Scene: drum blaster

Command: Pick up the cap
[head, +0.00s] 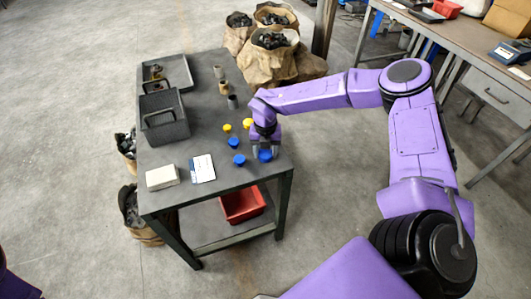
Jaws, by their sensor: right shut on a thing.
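A blue cap (265,155) is at the right front edge of the dark work table (215,200). My right gripper (265,151) points down over it and is shut on it. Whether the cap still touches the table top cannot be told. Two more blue caps, one (234,143) behind the other (239,160), lie just left of the gripper. Two yellow caps, one on the left (227,128) and one on the right (247,123), lie farther back. My left gripper is out of view.
A dark grey bin (183,129), a tray (188,77), a white box (161,177) and a printed card (202,168) are on the table's left. A red bin (242,204) sits on the lower shelf.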

